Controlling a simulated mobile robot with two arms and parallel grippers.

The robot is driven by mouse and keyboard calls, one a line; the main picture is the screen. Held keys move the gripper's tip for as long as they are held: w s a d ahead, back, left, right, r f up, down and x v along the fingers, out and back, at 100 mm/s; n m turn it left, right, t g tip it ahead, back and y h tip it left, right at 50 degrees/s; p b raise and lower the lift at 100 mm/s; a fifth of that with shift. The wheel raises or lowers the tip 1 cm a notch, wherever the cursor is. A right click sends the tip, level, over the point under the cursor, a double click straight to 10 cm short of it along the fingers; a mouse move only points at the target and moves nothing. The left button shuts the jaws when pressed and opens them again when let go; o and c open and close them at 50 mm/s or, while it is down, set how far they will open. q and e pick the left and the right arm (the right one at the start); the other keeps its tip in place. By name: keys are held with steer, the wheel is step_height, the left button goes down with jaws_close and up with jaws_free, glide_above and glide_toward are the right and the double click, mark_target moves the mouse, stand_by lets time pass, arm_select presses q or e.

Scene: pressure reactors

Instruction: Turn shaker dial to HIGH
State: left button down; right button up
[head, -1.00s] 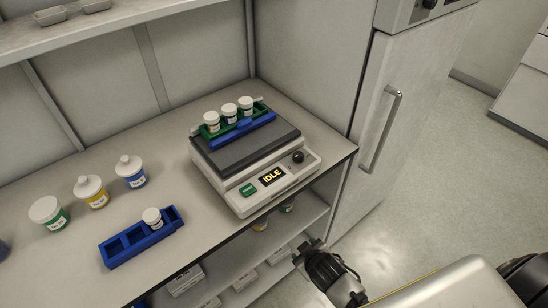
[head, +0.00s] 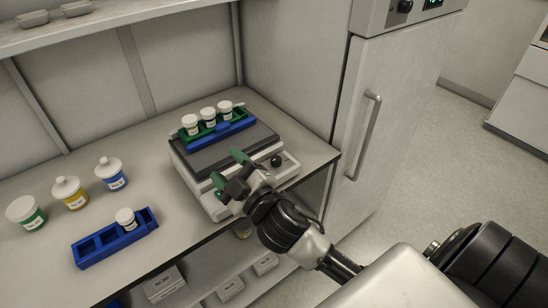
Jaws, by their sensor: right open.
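The shaker (head: 190,165) is a pale box with a dark top plate, standing at the right end of the bench. Its black round dial (head: 276,160) is on the right of the front panel. The display is hidden behind my right gripper (head: 230,170). My right gripper has green-tipped fingers spread apart and empty. It is over the shaker's front, left of the dial and apart from it in the picture. My left gripper is not in view.
A rack with white-capped jars (head: 208,115) sits on the shaker. A blue rack (head: 112,240) with one jar is on the bench at left, near several jars (head: 70,193). A fridge door with a handle (head: 366,135) stands to the right.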

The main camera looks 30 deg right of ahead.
steer(key=w+a+r+n+g+y, duration=0.1)
steer(key=a+r+n+g+y, duration=0.1)
steer(key=a+r+n+y, duration=0.4)
steer(key=a+r+n+g+y, duration=0.2)
steer(key=n+y, duration=0.6)
steer(key=n, duration=0.2)
steer(key=n+g+h, duration=1.3)
steer(key=g+h, duration=0.2)
steer(key=h, duration=0.1)
glide_toward(277, 159)
step_height(277, 159, down, 10)
steer(key=shift+w+a+r+p, duration=0.1)
steer(key=shift+a+r+p, duration=0.1)
steer(key=shift+p, duration=0.5)
